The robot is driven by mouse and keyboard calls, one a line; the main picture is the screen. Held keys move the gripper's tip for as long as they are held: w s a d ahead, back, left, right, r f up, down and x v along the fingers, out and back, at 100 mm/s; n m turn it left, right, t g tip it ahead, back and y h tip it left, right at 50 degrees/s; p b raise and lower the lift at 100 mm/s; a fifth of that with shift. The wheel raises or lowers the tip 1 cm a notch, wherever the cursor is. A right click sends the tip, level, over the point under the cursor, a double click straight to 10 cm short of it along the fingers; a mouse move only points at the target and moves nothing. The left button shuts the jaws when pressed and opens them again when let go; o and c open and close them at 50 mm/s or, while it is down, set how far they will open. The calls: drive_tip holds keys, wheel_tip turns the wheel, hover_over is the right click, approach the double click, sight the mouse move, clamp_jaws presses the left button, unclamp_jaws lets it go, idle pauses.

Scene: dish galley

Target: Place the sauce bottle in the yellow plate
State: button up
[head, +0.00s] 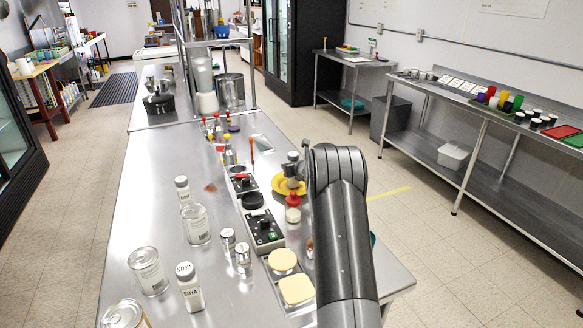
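The yellow plate (278,186) lies on the steel counter right of the middle, partly hidden by my gripper and arm. My gripper (293,172) is over the plate's right part; its fingers are too small and covered to read. A small bottle or jar with a red top and pale body (293,214) stands just in front of the plate. White bottles marked SOYA stand at the counter's left, one nearer (190,290) and one farther (183,190). Bottles with red and yellow tops (228,156) stand farther back. I cannot tell which one is the sauce bottle.
Cans (148,270) and small metal shakers (243,254) stand on the near counter. Black devices (263,232) and a board with pale round and square pieces (297,290) lie beside my arm. Pots (230,92) stand at the back. Bare steel shows at the left middle.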

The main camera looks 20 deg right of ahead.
drive_tip(key=shift+f, duration=0.15)
drive_tip(key=o, duration=1.2)
drive_tip(key=shift+f, duration=0.1)
